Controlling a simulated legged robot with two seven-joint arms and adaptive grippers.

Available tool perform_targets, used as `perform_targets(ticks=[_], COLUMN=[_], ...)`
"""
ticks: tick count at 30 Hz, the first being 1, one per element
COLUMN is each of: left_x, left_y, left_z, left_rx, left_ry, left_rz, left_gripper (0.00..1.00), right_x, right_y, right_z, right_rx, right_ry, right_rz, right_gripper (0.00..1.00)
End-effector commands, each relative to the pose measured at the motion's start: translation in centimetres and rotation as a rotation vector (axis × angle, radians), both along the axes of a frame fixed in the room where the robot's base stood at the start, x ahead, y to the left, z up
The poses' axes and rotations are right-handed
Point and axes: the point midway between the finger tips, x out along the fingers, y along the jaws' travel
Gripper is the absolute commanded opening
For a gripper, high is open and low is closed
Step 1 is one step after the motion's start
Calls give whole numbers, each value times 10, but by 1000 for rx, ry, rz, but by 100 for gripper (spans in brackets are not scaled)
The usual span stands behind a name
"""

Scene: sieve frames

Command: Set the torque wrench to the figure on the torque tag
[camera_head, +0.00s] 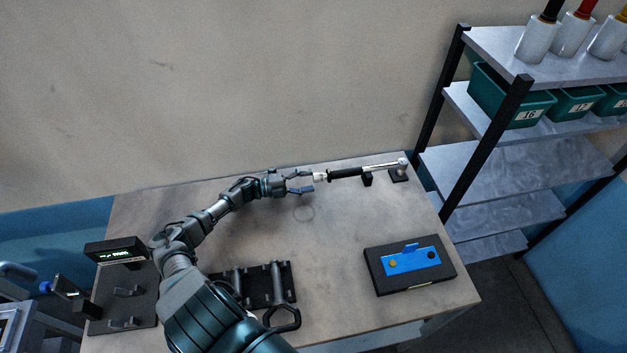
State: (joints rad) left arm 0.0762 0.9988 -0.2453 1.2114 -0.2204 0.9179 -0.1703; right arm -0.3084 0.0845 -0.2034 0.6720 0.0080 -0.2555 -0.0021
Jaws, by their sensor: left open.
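The torque wrench (347,173) lies at the back right of the table, its black handle to the left and its silver shaft running right to a head on a dark block. A pale collar or knob (320,177) sits at the handle's left end. My left gripper (303,182) is open just left of that knob, its fingers close to it. I cannot tell whether they touch it. My right gripper is not in view. I cannot make out a torque tag or its figure. A small display (116,250) with green characters stands at the left; its reading is too small to read.
A black case with a blue panel (411,261) lies at the table's front right. A dark rack with grey cylinders (278,283) is front centre. A shelf (500,172) with green numbered bins (508,97) stands at right. The table's middle (345,225) is clear.

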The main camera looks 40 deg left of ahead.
Motion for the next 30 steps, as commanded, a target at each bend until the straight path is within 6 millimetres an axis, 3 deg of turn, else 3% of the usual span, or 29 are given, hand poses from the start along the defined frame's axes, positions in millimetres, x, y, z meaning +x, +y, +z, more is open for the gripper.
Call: perform_targets(ticks=[6,12,26,30], left_x=[-39,-62,-69,-69], left_y=[34,54,59,59], left_z=[-4,-5,-3,15], left_rx=[1,-1,0,-1], left_ry=[6,5,3,-1], left_rz=[3,2,0,0], left_gripper=[59,59,59,59], right_x=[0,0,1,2], right_y=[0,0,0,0], right_z=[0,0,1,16], right_rx=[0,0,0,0], right_ry=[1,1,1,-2], right_rz=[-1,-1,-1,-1], right_gripper=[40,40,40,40])
